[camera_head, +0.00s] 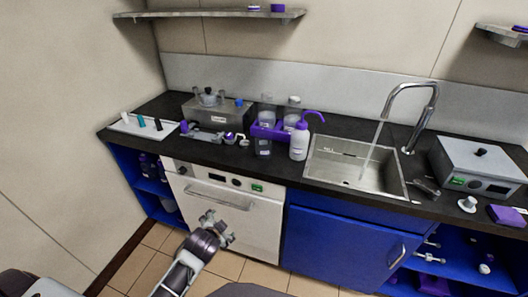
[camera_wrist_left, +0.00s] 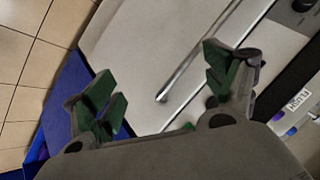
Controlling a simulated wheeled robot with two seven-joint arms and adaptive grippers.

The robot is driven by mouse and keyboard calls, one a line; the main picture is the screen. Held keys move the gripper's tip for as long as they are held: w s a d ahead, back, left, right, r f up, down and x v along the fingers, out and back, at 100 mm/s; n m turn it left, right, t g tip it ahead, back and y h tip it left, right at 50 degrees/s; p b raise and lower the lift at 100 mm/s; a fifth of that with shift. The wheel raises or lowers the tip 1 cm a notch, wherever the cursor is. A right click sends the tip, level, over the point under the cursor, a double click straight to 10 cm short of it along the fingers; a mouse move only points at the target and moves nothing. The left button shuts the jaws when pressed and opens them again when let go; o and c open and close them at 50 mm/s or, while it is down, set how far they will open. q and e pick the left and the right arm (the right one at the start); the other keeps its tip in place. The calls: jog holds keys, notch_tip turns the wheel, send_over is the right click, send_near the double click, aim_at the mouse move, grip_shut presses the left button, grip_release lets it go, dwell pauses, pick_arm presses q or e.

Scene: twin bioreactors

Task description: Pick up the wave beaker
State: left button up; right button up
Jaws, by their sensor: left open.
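A clear beaker-like vessel (camera_head: 264,146) stands on the dark counter, at the front of a purple rack (camera_head: 268,131). Two more clear vessels stand behind it, at the left (camera_head: 267,108) and right (camera_head: 293,108) of the rack. I cannot tell for sure which one is the wave beaker. My left gripper (camera_head: 216,229) is open and empty, below counter height in front of the white appliance door. In the left wrist view its green-padded fingers (camera_wrist_left: 166,90) are spread apart over the appliance's handle. My right gripper is not in view.
A white wash bottle (camera_head: 299,142) with a purple spout stands right of the rack, beside the sink (camera_head: 355,165) with running water. A grey device (camera_head: 217,109) and small purple items are left. The appliance handle (camera_head: 219,199) juts out below the counter.

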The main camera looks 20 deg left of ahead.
pick_arm(q)
jog(key=w+a+r+m+t+h+b, duration=0.1)
jog(key=w+a+r+m+t, duration=0.2)
jog(key=w+r+m+t, duration=1)
jog(key=w+d+r+m+g+h, duration=0.1)
jog(key=m+h, duration=0.4)
jog(key=m, duration=0.6)
jog(key=w+d+r+m+g+h, duration=0.2)
jog(key=w+r+m+g+h, duration=0.1)
jog(key=m, duration=0.9)
jog(key=r+g+h, duration=0.1)
jog(key=g+h, duration=0.1)
jog(key=h, duration=0.1)
jog(key=shift+d+m+h, duration=0.3)
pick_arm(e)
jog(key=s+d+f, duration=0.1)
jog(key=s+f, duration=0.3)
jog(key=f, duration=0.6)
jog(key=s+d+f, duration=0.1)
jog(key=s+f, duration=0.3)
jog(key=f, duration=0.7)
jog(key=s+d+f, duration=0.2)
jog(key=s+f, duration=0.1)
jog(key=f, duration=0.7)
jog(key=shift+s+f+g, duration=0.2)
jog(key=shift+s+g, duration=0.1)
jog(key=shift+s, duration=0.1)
